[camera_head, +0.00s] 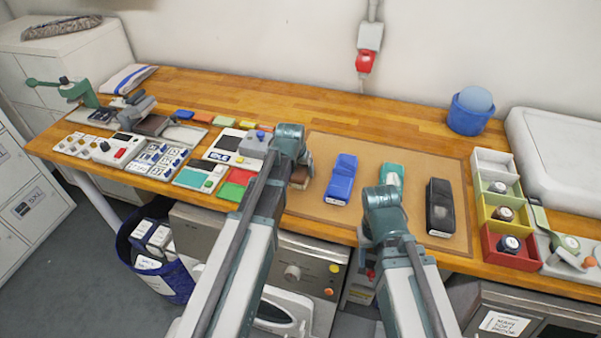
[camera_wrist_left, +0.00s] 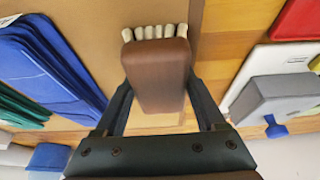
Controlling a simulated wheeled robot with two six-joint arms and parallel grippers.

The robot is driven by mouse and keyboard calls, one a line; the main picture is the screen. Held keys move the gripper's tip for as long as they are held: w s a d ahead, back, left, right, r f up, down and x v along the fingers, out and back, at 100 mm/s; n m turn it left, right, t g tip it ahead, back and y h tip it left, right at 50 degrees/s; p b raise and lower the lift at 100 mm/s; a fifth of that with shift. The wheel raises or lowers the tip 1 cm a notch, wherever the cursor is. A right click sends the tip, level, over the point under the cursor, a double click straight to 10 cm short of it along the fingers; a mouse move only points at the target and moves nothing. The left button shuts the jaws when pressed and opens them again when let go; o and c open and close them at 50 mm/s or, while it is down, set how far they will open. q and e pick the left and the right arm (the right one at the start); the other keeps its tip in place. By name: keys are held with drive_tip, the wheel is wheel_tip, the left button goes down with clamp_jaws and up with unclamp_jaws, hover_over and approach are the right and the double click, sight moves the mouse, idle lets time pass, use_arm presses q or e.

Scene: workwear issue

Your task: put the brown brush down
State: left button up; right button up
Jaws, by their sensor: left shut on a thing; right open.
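The brown brush (camera_wrist_left: 158,75) is a brown block with a row of pale bristle tufts at its far end in the left wrist view. My left gripper (camera_wrist_left: 160,92) is shut on it, one finger along each side. In the head view the brush (camera_head: 300,177) shows partly behind my left gripper (camera_head: 290,160), over the left edge of the tan mat (camera_head: 318,200). I cannot tell whether the brush touches the mat. My right gripper (camera_head: 388,185) is over the mat's front part, near a teal brush (camera_head: 391,172); its fingers are hidden.
On the mat, a blue brush (camera_head: 341,180) lies right of my left gripper, and a black brush (camera_head: 440,205) lies farther right. Left of the mat are a grey block (camera_head: 254,144) and coloured pads. Coloured bins (camera_head: 512,252) stand at right. The mat's back strip is clear.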

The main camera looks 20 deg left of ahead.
use_arm(q)
drive_tip(key=shift+f, duration=0.15)
drive_tip(key=o, duration=1.2)
drive_tip(key=shift+c, duration=0.2)
drive_tip(key=shift+s, duration=0.1)
drive_tip(key=shift+d, duration=0.1)
